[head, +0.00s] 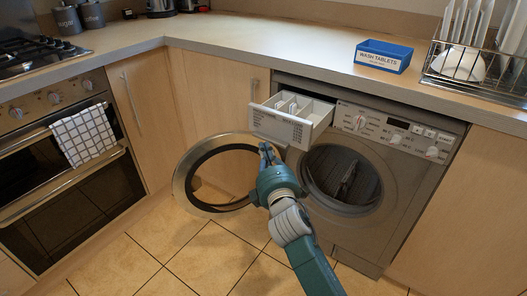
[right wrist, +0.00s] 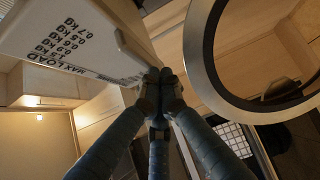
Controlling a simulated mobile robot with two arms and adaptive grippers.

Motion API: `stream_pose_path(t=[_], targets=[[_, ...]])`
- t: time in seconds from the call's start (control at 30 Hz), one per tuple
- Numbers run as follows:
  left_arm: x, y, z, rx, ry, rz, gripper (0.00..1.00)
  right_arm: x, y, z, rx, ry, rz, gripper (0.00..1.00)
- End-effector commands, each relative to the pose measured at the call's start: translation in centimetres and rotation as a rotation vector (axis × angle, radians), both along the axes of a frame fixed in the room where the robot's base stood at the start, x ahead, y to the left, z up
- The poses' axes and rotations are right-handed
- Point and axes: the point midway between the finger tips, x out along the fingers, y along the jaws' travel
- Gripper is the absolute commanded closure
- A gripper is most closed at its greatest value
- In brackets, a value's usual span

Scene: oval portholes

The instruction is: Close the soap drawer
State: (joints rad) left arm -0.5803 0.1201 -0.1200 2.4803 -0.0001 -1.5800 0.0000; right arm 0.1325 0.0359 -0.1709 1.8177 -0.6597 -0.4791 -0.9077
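The soap drawer (head: 282,126) is pulled out of the upper left of the washing machine (head: 395,170), its white compartments showing from above. In the right wrist view its front panel (right wrist: 75,40), with printed load figures, fills the upper left. My right gripper (head: 266,148) is in front of the machine, just below and left of the drawer front. In the right wrist view its fingertips (right wrist: 160,78) are together with nothing seen between them, beside the panel's edge. I cannot tell whether they touch it. My left gripper is not in view.
The round machine door (head: 183,180) stands open to the left, close to my right gripper; its ring (right wrist: 208,75) shows at the right wrist view's upper right. Above are the worktop (head: 260,50), a blue wash tablets box (head: 383,56) and a dish rack (head: 475,75).

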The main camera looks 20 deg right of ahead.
Motion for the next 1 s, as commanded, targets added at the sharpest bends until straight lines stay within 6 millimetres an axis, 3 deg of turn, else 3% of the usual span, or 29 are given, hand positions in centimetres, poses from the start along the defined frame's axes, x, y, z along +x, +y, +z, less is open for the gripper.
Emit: stream_pose_path(t=[0.27, 0.4, 0.6, 0.8, 1.0], targets=[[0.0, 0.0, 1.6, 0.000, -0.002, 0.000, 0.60, 3.3, -4.4, 0.4, -0.005, 0.000, -0.005, 1.00], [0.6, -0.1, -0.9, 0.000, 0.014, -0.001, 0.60, 5.3, -7.0, 0.4, -0.005, -0.001, -0.004, 1.00], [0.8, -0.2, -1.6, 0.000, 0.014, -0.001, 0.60, 7.9, -10.3, 0.2, -0.004, -0.001, -0.004, 1.00], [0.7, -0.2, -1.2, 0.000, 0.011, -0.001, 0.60, 9.7, -12.6, 0.1, -0.002, -0.001, -0.004, 1.00], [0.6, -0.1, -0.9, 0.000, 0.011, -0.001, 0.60, 10.5, -13.6, 0.1, 0.000, -0.001, -0.002, 1.00]])
